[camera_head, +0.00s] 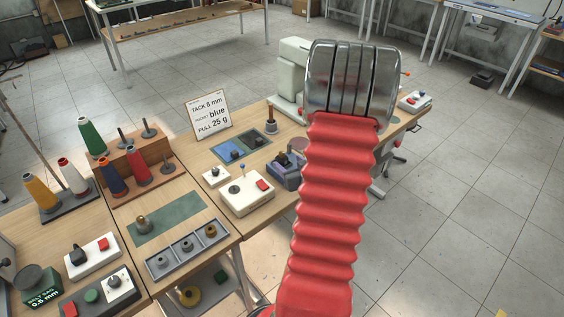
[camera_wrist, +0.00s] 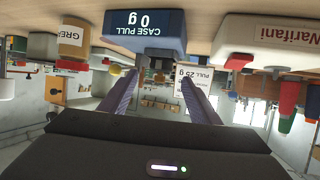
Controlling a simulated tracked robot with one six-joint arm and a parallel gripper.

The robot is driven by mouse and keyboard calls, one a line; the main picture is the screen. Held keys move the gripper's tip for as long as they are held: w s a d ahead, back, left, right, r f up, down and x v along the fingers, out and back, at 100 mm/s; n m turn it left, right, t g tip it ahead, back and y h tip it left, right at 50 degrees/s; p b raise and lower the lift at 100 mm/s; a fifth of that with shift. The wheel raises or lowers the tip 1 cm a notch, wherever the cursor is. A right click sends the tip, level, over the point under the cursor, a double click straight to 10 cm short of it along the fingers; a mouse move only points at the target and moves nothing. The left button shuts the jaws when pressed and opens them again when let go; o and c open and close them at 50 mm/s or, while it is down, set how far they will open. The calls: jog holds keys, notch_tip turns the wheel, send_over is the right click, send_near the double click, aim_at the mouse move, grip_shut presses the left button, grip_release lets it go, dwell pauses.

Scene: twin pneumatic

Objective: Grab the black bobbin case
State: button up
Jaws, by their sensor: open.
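A grey tray (camera_head: 172,276) on the near wooden bench has three compartments, each with a small round part like a bobbin case. The left part (camera_head: 162,261) looks grey, the middle part (camera_head: 187,246) darker grey, and the right part (camera_head: 211,231) brownish. They are too small to tell surely which is black. My gripper (camera_wrist: 160,78) shows in the upside-down wrist view with two purple-grey fingers spread apart and nothing clearly held between them. A blue "CASE PULL 0 g" device (camera_wrist: 146,32) is just beyond the fingertips. My arm hides the gripper in the head view.
A green mat (camera_head: 165,222) lies behind the tray. A white control box (camera_head: 246,197), a dark blue device (camera_head: 287,172) and a sign (camera_head: 210,116) stand rightward. Thread cones (camera_head: 92,137) stand at left.

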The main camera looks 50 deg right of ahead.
aim_at(282, 158)
jog(key=shift+x, duration=2.65)
jog(key=shift+r, duration=0.1)
jog(key=shift+a, duration=0.1)
jog(key=shift+c, duration=0.3)
jog(key=c, duration=1.2)
